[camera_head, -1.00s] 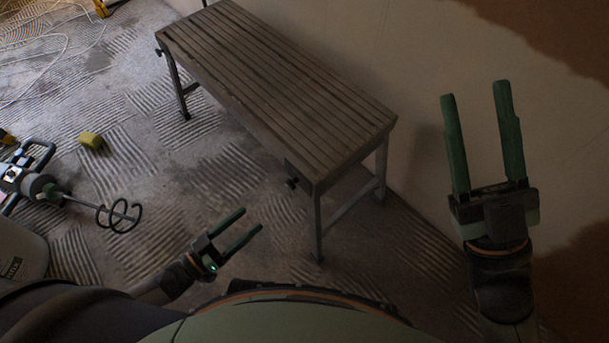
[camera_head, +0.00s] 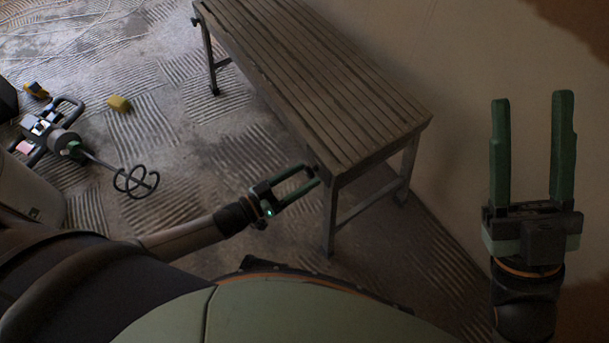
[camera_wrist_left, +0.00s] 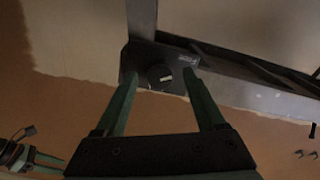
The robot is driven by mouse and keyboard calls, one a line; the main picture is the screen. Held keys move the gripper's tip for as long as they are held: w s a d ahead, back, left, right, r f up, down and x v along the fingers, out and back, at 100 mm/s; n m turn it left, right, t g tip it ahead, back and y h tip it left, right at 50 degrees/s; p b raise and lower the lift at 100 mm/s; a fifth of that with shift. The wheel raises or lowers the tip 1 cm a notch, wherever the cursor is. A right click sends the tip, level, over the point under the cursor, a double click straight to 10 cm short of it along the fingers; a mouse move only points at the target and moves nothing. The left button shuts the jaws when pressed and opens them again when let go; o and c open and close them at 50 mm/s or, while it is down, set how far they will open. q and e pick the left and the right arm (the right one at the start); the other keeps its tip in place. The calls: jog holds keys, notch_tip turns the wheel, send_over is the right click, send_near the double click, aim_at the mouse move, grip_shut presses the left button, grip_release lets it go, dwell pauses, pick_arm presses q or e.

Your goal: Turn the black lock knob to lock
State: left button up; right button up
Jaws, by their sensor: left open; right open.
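The black lock knob (camera_wrist_left: 160,76) sits on a dark plate at the leg joint of the slatted bench (camera_head: 300,75). In the left wrist view it lies between the fingertips of my left gripper, with a finger on each side; contact cannot be told. My left gripper (camera_head: 311,175) is open at the bench's near end, and in the head view its fingertips mostly hide the knob. My right gripper (camera_head: 532,97) is open and empty, pointing up, to the right of the bench.
A mixer with a spiral paddle (camera_head: 135,181), a yellow block (camera_head: 120,104) and a pale bucket (camera_head: 28,190) are on the floor at left. A similar small knob (camera_head: 195,21) is at the bench's far end. The wall is close behind the bench.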

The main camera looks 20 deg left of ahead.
pick_arm(q)
jog(key=shift+w+d, duration=0.25)
jog(key=shift+w, duration=0.1)
jog(key=shift+c, duration=0.2)
grip_shut()
